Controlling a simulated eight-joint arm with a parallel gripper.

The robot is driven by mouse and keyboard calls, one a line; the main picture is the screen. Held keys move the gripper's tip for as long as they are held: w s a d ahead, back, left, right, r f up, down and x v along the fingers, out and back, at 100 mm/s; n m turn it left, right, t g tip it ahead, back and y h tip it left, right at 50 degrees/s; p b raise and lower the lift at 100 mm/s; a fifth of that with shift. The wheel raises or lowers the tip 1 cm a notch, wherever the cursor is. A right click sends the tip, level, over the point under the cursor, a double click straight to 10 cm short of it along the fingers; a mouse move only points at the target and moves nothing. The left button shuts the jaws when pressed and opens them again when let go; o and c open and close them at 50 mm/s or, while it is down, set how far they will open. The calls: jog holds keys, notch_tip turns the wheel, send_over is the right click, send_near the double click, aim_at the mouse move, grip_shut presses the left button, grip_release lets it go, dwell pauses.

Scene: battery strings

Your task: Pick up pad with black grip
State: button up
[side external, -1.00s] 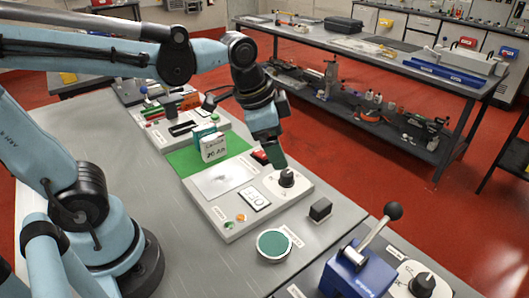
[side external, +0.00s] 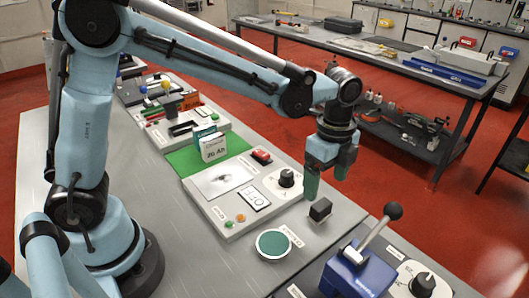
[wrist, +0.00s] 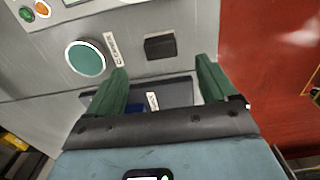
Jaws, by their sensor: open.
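The pad with black grip shows as a small dark block (side external: 320,210) on the grey bench, to the right of a round green disc in a pale dish (side external: 274,244). In the wrist view the block (wrist: 160,46) lies ahead of the fingertips, between their lines.
A panel with a black knob (side external: 286,178) and buttons stands left of the block. A blue lever device (side external: 352,272) with a black ball handle is at the front right. The bench's right edge is close to the block, with red floor beyond.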

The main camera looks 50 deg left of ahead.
aim_at(322, 204)
jog(key=shift+f, duration=4.1)
jog(key=shift+c, duration=0.4)
jog(key=c, duration=1)
jog(key=shift+c, duration=0.2)
jog(key=shift+r, duration=0.1)
jog(key=shift+r, duration=0.5)
jog(key=r, duration=0.2)
jog(key=d+r, duration=0.1)
jog(key=shift+s+r, duration=0.3)
jog(key=shift+s, duration=0.1)
jog(key=s+d+r, duration=0.6)
jog(key=s, duration=0.2)
jog(key=shift+d, duration=0.35)
